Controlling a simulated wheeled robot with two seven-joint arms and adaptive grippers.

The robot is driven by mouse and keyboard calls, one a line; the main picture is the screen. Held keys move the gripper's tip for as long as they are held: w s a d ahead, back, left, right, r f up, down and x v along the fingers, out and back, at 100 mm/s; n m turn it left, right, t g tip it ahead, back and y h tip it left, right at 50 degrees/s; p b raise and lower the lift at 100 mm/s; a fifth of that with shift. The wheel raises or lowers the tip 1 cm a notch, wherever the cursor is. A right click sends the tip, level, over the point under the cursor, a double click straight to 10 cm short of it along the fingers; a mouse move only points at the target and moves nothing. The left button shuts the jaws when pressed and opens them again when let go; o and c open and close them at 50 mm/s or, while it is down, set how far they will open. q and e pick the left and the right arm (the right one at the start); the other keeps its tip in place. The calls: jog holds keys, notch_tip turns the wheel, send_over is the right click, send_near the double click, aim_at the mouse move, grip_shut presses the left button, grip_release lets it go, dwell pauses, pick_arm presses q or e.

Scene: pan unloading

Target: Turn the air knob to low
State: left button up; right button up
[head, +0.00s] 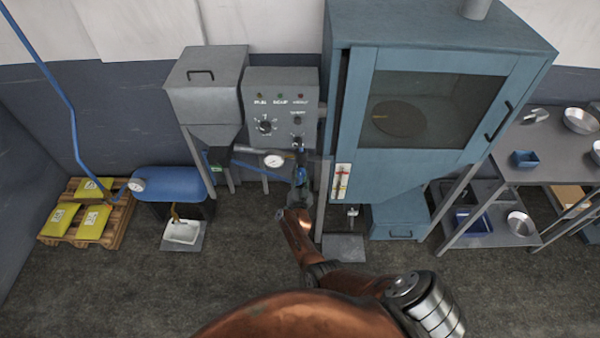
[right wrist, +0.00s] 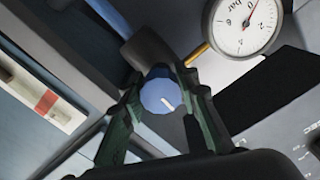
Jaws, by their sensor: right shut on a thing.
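The air knob (right wrist: 158,97) is blue with a white pointer mark, at the end of a dark fitting. In the right wrist view its pointer slants toward the lower right. My right gripper (right wrist: 163,92) is shut on it, one greenish finger on either side. In the head view my right gripper (head: 301,182) is at the pipework below the grey control panel (head: 283,88), and largely hides the knob. A round white pressure gauge (head: 274,160) sits just left of it and also shows in the right wrist view (right wrist: 246,24). My left gripper is not in view.
The blue cabinet (head: 400,60) with a window stands close to the right of the gripper, with a red-and-white scale (head: 342,182) on it. A grey hopper (head: 205,90) stands left of the panel. A blue tank (head: 170,184) and pallet (head: 110,235) are farther left.

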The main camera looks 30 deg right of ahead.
jog(key=shift+n, duration=0.3)
jog(key=o, duration=1.2)
